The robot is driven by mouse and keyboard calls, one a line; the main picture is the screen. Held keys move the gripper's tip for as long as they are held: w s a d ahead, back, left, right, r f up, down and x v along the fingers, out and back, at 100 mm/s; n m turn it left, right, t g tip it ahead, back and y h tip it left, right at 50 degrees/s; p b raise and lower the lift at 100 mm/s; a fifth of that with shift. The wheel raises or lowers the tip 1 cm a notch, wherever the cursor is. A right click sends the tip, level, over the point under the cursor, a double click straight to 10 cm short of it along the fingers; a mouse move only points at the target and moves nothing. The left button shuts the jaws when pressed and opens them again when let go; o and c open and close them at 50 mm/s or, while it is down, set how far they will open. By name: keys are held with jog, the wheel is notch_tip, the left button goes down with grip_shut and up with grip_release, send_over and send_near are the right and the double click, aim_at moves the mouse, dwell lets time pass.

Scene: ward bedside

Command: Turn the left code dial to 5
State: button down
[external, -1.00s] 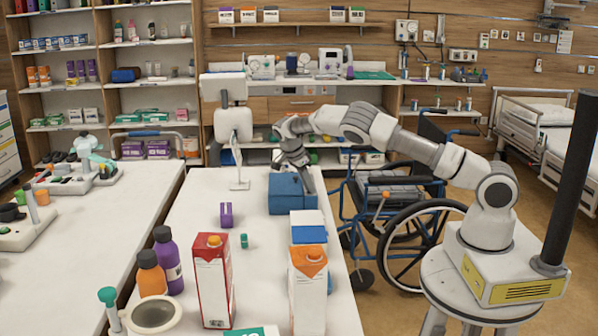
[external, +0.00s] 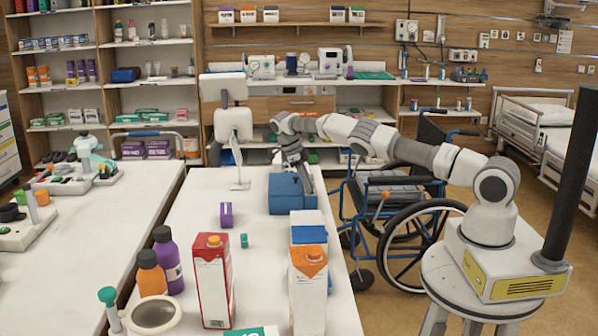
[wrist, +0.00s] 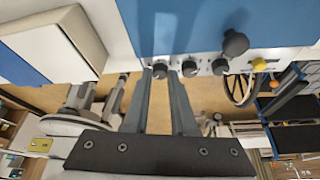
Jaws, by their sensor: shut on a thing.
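A blue box (external: 288,195) stands at the far end of the white table. In the wrist view its blue body (wrist: 190,20) has a pale strip with a row of small dark dials. My gripper is at the far side of the box in the external view, its fingertips hidden there. In the wrist view my gripper (wrist: 160,74) is shut on the leftmost dial (wrist: 159,70). The middle dial (wrist: 189,69) is just right of the right finger, and another dial (wrist: 220,66) is further right. The number on the held dial cannot be read.
A larger dark knob (wrist: 235,43) and a yellow button (wrist: 259,64) are right of the dials. A white-and-blue carton (external: 308,228) stands in front of the box. A wheelchair (external: 400,220) is beside the table. A monitor stand (external: 236,130) is behind left.

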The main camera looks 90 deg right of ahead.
dwell(0.4)
jog(key=shift+f, duration=0.1)
jog(key=c, duration=1)
grip_release()
jog(key=shift+r, duration=0.2)
notch_tip(320, 180, up, 4)
jog(key=shift+f, duration=0.1)
jog(key=shift+s+d+r+b, duration=0.1)
jog(key=shift+s+r+b, duration=0.25)
jog(key=shift+s, duration=0.25)
jog(key=shift+s+d+r+b, duration=0.1)
jog(key=shift+s+r+b, duration=0.2)
jog(key=shift+s, duration=0.25)
jog(key=s+d+r, duration=0.2)
jog(key=s+r, duration=0.3)
jog(key=s, duration=0.4)
jog(key=shift+r+b, duration=0.3)
jog(key=shift+b, duration=0.05)
